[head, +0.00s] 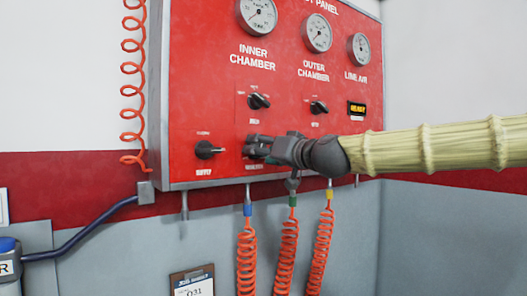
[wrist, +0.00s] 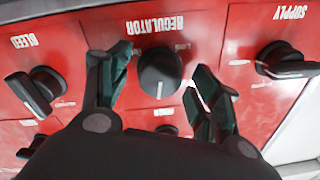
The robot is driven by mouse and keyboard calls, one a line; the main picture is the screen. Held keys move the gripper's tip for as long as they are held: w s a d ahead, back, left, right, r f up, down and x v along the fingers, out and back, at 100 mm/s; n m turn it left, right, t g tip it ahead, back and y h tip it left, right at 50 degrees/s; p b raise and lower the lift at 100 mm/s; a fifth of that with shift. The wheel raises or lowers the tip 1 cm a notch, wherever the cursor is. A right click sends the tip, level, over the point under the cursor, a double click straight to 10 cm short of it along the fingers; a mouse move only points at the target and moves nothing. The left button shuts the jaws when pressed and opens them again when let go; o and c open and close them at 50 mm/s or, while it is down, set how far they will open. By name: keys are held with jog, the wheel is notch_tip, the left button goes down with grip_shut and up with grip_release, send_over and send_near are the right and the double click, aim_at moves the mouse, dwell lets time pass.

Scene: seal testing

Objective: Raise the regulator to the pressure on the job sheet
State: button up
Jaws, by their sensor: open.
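The regulator knob (wrist: 158,74) is round and black with a pale pointer line, under an upside-down REGULATOR label in the wrist view. My gripper (wrist: 161,62) is open with one green-tipped finger on each side of the knob; gaps show, and I cannot tell any contact. In the head view my gripper (head: 252,146) reaches the panel from the right and mostly hides the knob. The LINE AIR gauge (head: 360,48) is too small to read.
The SUPPLY handle (head: 208,150) is left of my gripper in the head view. The BLEED handle (wrist: 38,92) is at left in the wrist view. Chamber selector knobs (head: 259,101) sit above. Orange coiled hoses (head: 246,255) hang below. A small display (head: 357,108) is lit yellow.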

jog(key=v, duration=1.2)
dwell(1.4)
